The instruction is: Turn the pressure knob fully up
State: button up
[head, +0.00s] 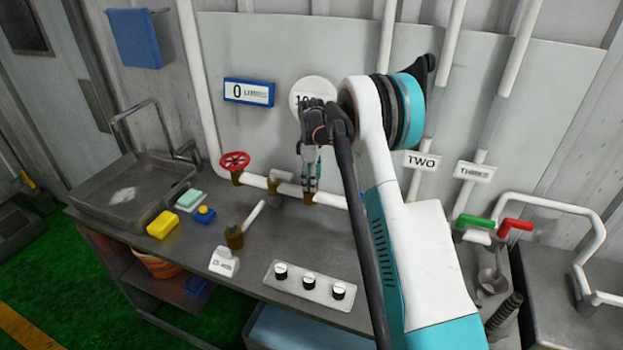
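A light metal panel (311,289) lies on the bench and carries three black knobs with white tops: a left knob (280,271), a middle knob (308,283) and a right knob (340,290). Their labels are too small to read, so I cannot tell which is the pressure knob. My gripper (311,186) points downward in front of the wall pipe, above and behind the panel and apart from the knobs. Its two fingers look close together, and their gap is unclear. My arm partly hides a round white gauge (299,88) on the wall.
A red valve wheel (234,161) sits on the pipe. A lever valve (235,236) and a white label block (224,262) stand left of the panel. A yellow sponge (162,224) lies near the sink (100,208). Green (474,222) and red (515,226) handles are at right.

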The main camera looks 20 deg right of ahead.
jog(key=c, duration=0.6)
jog(key=shift+m, duration=0.4)
jog(key=m+b, duration=0.1)
jog(key=m, duration=0.2)
jog(key=shift+b, duration=0.35)
jog(key=m+b, duration=0.1)
jog(key=m, duration=0.3)
jog(key=m+b, duration=0.1)
jog(key=m, duration=0.5)
jog(key=m+b, duration=0.1)
jog(key=m, duration=0.4)
